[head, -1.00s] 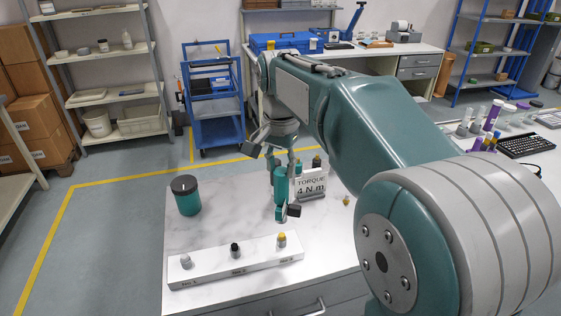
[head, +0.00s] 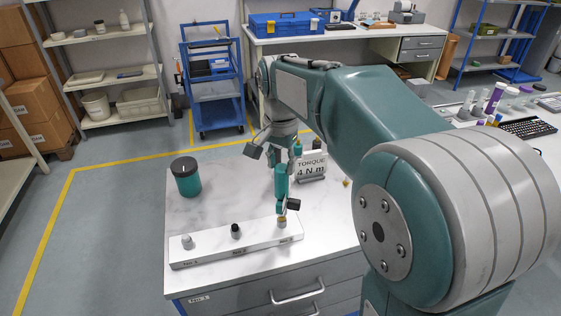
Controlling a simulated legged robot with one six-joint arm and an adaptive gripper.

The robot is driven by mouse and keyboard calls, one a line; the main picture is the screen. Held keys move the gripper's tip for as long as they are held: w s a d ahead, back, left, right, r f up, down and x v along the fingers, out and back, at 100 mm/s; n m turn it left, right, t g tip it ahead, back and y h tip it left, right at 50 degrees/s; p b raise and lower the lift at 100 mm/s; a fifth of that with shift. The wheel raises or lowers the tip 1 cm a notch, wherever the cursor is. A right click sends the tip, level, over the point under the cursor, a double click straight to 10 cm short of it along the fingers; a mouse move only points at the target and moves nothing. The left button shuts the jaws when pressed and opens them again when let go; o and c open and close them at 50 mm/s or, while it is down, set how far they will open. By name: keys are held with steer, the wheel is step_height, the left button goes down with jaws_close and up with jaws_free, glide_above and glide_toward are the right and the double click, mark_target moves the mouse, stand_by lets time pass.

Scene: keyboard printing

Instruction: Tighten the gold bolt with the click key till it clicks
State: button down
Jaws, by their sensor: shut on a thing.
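My gripper (head: 274,178) is shut on the teal click key (head: 281,182), which it holds upright. The key's lower end is directly above the gold bolt (head: 282,222), at or very near its top; I cannot tell if they touch. The gold bolt stands at the right end of a white block (head: 210,254). A black bolt (head: 235,231) is in the middle of the block and a silver one (head: 187,242) at its left end. A sign (head: 311,166) reading "TORQUE 4 N m" stands behind, to the right of the key.
A teal jar with a dark lid (head: 186,177) stands on the white table (head: 225,205), back left. A small gold piece (head: 347,183) lies to the right, near my arm. A side table with a keyboard (head: 527,128) is at far right. The table's middle left is clear.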

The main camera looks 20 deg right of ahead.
steer(key=shift+f, duration=0.45)
stand_by(1.1)
steer(key=shift+f, duration=0.5)
steer(key=c, duration=0.8)
jaws_free()
steer(key=shift+f, duration=0.1)
jaws_close()
steer(key=shift+r, duration=3.5)
